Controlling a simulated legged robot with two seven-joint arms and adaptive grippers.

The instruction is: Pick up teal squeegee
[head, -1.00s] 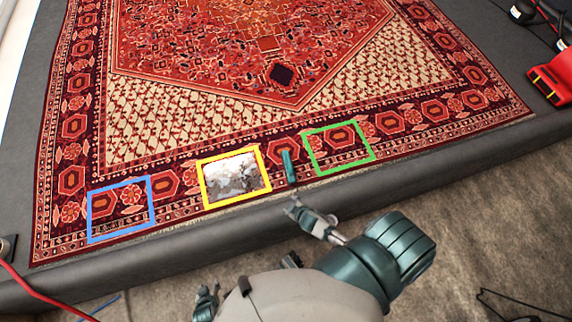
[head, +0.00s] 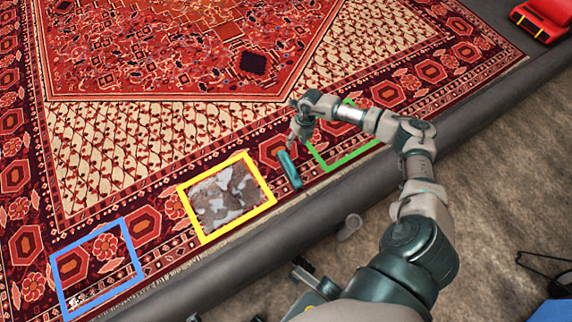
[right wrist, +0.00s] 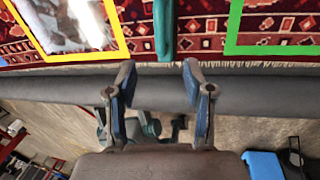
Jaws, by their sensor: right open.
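The teal squeegee (head: 290,170) lies on the rug's patterned border, between the yellow and green frames. My right gripper (head: 297,138) is just above it in the head view, reaching down from the bent right arm. In the right wrist view the gripper (right wrist: 158,76) is open, its two fingers apart with nothing between them. The squeegee (right wrist: 164,25) shows beyond the fingertips, lined up with the gap, its upper end cut off by the picture edge. I cannot make out my left gripper.
The yellow frame (head: 191,222) surrounds a greyish-white patch. The green frame (head: 318,157) is partly behind my arm, and the blue frame (head: 60,283) is at lower left. A dark padded edge (head: 310,212) runs along the rug. A red object (head: 540,18) sits at upper right.

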